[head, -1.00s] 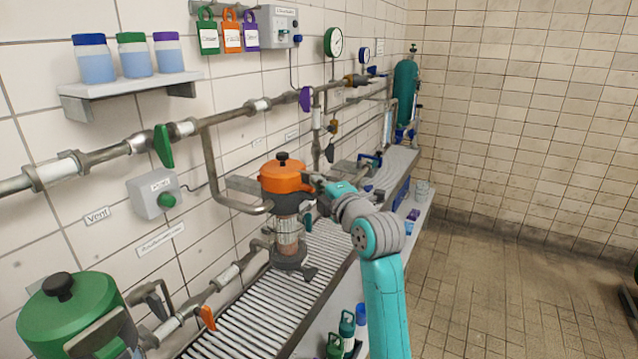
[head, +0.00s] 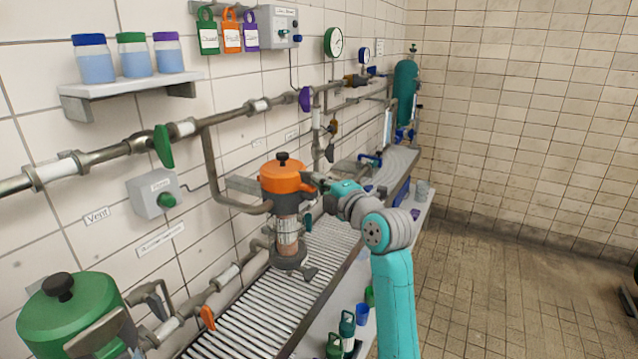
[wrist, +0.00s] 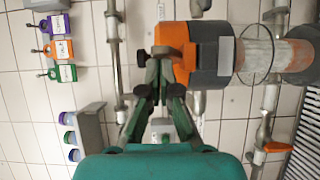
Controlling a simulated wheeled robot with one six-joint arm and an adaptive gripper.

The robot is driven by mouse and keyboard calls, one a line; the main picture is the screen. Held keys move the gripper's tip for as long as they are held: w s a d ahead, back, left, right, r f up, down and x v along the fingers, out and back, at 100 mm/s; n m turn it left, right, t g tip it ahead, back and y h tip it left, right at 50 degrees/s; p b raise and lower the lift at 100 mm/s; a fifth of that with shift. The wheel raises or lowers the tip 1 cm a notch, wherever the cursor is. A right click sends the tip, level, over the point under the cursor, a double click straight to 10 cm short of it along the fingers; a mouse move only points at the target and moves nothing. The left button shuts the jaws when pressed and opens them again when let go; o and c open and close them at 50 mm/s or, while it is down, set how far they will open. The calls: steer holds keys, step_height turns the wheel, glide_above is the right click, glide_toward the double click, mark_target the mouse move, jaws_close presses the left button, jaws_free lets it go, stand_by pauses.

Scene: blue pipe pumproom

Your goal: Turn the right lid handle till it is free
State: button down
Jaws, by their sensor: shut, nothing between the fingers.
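An orange lid (head: 283,176) with a black knob sits on an upright grey and glass vessel (head: 288,232) in the middle of the head view. In the wrist view the lid (wrist: 172,36) shows sideways, with the grey body to its right. My gripper (head: 317,182) is at the right side of the lid, at about rim height. In the wrist view its fingers (wrist: 158,56) are drawn together at the lid's edge, shut and empty. I cannot tell whether they touch it. The right lid handle is not clearly distinguishable; my gripper covers that side.
A slatted metal bench (head: 240,318) runs along the tiled wall below the pipes. A green-lidded vessel (head: 68,312) stands at the front left. A pipe with a green valve handle (head: 163,146) runs behind the orange lid. The floor (head: 500,290) to the right is open.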

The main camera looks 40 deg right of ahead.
steer(key=shift+d, duration=0.1)
steer(key=shift+w+d+n+g+y, duration=0.4)
steer(key=shift+d+n+y, duration=0.35)
steer(key=shift+n+y, duration=1)
steer(key=shift+w+d+n+g+y, duration=0.25)
steer(key=shift+d+n+g+y, duration=0.6)
steer(key=shift+y, duration=1.6)
steer(key=shift+w+d+n+g+y, duration=0.15)
steer(key=shift+w+d+n+y, duration=0.35)
steer(key=shift+n+y, duration=1.35)
steer(key=shift+d+m+y, duration=0.2)
steer(key=shift+m+y, duration=0.05)
steer(key=shift+s, duration=0.1)
